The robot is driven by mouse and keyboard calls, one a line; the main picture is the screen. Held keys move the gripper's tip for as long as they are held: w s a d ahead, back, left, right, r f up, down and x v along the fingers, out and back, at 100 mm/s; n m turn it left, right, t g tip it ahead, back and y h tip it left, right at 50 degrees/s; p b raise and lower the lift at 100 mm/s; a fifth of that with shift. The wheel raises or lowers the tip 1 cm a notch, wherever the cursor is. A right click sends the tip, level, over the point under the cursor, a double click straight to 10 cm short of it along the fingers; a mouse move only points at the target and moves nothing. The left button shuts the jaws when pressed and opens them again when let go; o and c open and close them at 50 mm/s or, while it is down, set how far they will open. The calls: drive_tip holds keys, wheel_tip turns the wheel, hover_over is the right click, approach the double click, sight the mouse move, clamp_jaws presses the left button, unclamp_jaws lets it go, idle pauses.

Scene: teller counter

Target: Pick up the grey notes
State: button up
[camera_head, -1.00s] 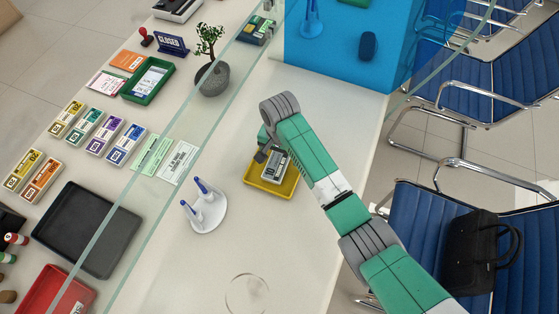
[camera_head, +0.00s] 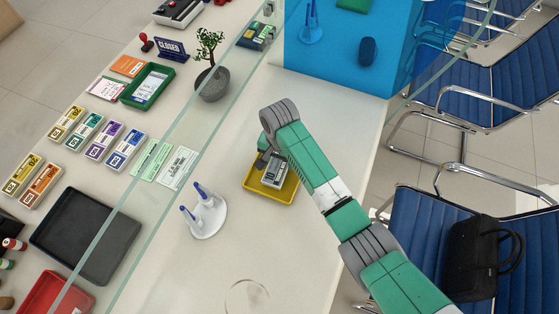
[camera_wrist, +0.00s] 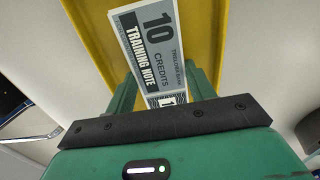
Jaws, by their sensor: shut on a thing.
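The grey notes (camera_head: 274,173) are a small banded stack in the yellow tray (camera_head: 283,193) on the counter. In the wrist view the notes (camera_wrist: 158,48) read "10 credits, training note" and the yellow tray (camera_wrist: 208,30) lies behind them. My gripper (camera_head: 263,163) is at the left side of the stack in the head view. In the wrist view my gripper (camera_wrist: 160,98) has its two green fingers on either side of the stack and is shut on it. I cannot tell whether the stack is clear of the tray floor.
A white pen stand (camera_head: 204,211) with blue pens stands left of the tray. A glass screen (camera_head: 196,140) runs along the counter farther left. A potted plant (camera_head: 212,82) stands up and to the left. The counter below the tray is mostly clear.

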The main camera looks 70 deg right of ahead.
sight(281, 166)
drive_tip(key=r, duration=0.1)
drive_tip(key=r+p, duration=0.1)
drive_tip(key=r, duration=0.1)
drive_tip(key=shift+s+a+r+p, duration=0.15)
drive_tip(key=shift+s+a+p, duration=0.15)
drive_tip(key=shift+s, duration=0.1)
drive_tip(key=s+a+p, duration=0.1)
drive_tip(key=s+a, duration=0.2)
drive_tip(key=s, duration=0.1)
drive_tip(key=s+a+p, duration=0.1)
drive_tip(key=s+a, duration=0.1)
drive_tip(key=s, duration=0.2)
drive_tip(key=s+a+r+p, duration=0.1)
drive_tip(key=s+a, duration=0.2)
drive_tip(key=s, duration=0.1)
drive_tip(key=shift+s+a, duration=0.15)
drive_tip(key=shift+a, duration=0.15)
